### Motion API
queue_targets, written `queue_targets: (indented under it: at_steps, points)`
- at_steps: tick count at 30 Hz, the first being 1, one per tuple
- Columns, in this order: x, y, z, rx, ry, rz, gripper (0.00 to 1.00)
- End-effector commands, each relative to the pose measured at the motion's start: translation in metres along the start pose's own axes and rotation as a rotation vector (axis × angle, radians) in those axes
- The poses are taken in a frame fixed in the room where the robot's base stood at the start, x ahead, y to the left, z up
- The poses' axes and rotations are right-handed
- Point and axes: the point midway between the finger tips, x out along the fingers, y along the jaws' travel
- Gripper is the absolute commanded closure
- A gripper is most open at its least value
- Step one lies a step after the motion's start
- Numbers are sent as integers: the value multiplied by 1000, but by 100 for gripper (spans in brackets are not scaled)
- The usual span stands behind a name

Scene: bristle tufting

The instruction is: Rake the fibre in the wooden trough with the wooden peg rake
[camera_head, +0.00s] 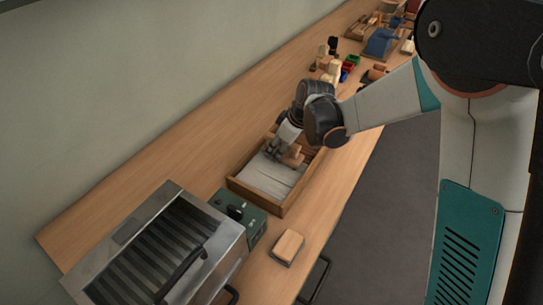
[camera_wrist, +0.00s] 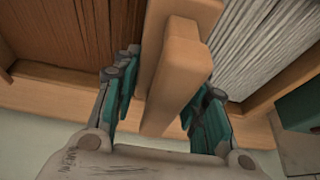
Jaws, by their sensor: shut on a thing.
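The wooden trough (camera_head: 253,199) stands on the bench, with pale fibre (camera_head: 268,178) lying in its near part. In the wrist view the pale fibre (camera_wrist: 265,40) is at the upper right, and a brown, finely lined area (camera_wrist: 70,35) is at the upper left. My gripper (camera_head: 279,151) is over the far part of the trough. It is shut on the light wooden peg rake (camera_wrist: 175,75), which shows between the teal finger pads in the wrist view. The rake (camera_head: 293,158) also shows small in the head view. Its pegs are hidden, so I cannot tell whether they touch fibre.
A metal machine (camera_head: 165,245) with a slatted top and a green box (camera_head: 243,217) stand near the trough's near end. A small wooden block (camera_head: 288,246) lies near the bench's front edge. Several small items (camera_head: 335,68) stand farther along. The wall bounds the bench at left.

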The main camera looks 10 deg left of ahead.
Motion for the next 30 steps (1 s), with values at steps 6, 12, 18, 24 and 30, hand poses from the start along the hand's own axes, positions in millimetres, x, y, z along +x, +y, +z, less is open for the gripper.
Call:
queue_targets:
  at_steps: [6, 12, 18, 24, 30]
  points:
    - [0, 33, 0, 2, 1, 1, 100]
    - [0, 62, 0, 1, 0, 0, 100]
    - [0, 90, 0, 2, 0, 0, 100]
    - [0, 120, 0, 2, 1, 1, 100]
    - [0, 148, 0, 3, 1, 0, 100]
